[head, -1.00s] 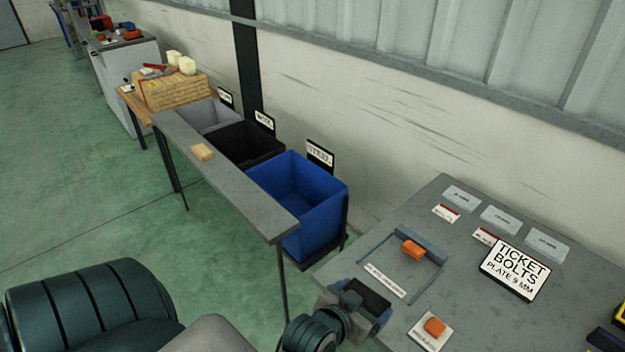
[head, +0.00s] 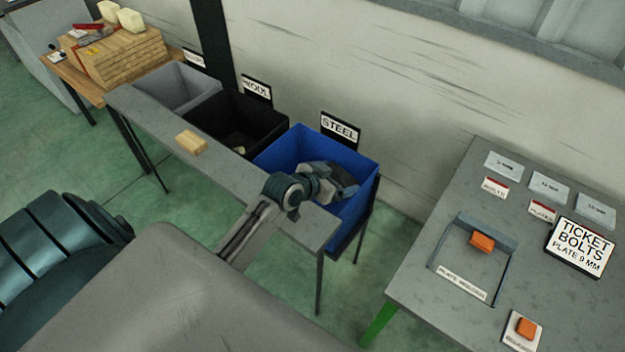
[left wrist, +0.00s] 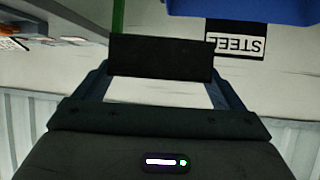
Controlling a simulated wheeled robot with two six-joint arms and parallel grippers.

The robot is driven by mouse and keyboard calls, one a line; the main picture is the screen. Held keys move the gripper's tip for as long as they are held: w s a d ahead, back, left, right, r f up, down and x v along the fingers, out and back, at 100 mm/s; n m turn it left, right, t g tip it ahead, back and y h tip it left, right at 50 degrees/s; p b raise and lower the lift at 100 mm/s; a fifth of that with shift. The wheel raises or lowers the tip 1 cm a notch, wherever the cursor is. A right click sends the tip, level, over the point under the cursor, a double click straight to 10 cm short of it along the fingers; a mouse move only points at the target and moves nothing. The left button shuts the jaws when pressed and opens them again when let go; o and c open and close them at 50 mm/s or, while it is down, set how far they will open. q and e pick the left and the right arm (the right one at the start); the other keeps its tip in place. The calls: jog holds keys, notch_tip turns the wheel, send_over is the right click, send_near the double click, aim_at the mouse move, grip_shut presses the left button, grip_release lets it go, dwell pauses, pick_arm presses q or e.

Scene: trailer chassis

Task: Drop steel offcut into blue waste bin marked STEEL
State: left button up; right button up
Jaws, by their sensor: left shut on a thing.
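My left gripper (head: 343,182) shows in front of the blue bin's opening in the head view. It is shut on the steel offcut (left wrist: 160,58), a dark flat plate held between the two fingers in the left wrist view. In the head view I cannot clearly make out the offcut. The blue waste bin (head: 298,148) stands at the end of the grey bench, with a STEEL sign (head: 340,128) behind it. In the left wrist view the bin (left wrist: 245,9) shows only at the top right, beside the offcut. My right gripper is not in view.
A black bin (head: 215,125) and a grey bin (head: 170,85) stand left of the blue one. A wood block (head: 191,142) lies on the grey bench strip (head: 235,180). At right, a grey table (head: 440,230) holds orange pieces and a ticket sign (head: 580,247).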

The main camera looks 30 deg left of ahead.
pick_arm(q)
jog(key=w+a+r+p, duration=0.1)
jog(key=w+a+r, duration=0.35)
jog(key=a, duration=0.35)
jog(key=w+a+r+p, duration=0.1)
jog(key=w+a+r, duration=0.2)
jog(key=w+a, duration=0.4)
jog(key=shift+y, duration=0.3)
jog(key=f+b, duration=0.1)
jog(key=s+f+b, duration=0.1)
jog(key=f+b, duration=0.3)
jog(key=shift+s+a+f, duration=0.15)
jog(key=shift+a+f, duration=0.05)
jog(key=shift+a, duration=0.2)
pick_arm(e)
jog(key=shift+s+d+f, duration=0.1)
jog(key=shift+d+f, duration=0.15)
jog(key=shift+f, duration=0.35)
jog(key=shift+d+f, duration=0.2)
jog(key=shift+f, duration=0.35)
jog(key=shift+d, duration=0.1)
pick_arm(q)
jog(key=o, duration=0.8)
jog(key=shift+s, duration=0.1)
